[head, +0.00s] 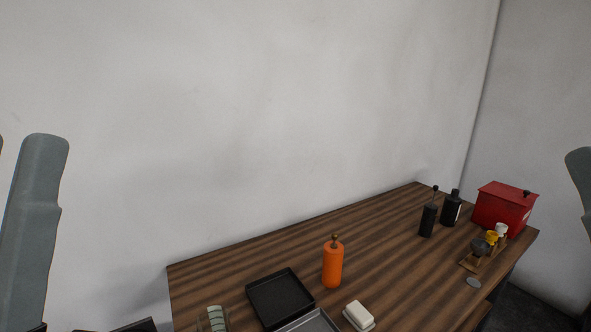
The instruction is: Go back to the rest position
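Neither of my grippers shows in the head view. A grey link of my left arm stands upright at the left edge, and a small part of my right arm shows at the right edge. Both links are seen against the wall, and their lower ends run out of the picture. Whether either gripper holds anything is hidden.
A striped wooden table (385,262) stands against the wall. On it are a black tray (280,296), an orange mill (332,265), a white butter dish (358,315), dark bottles (451,208), a red box (504,208) and small cups (491,238). The table's middle back is clear.

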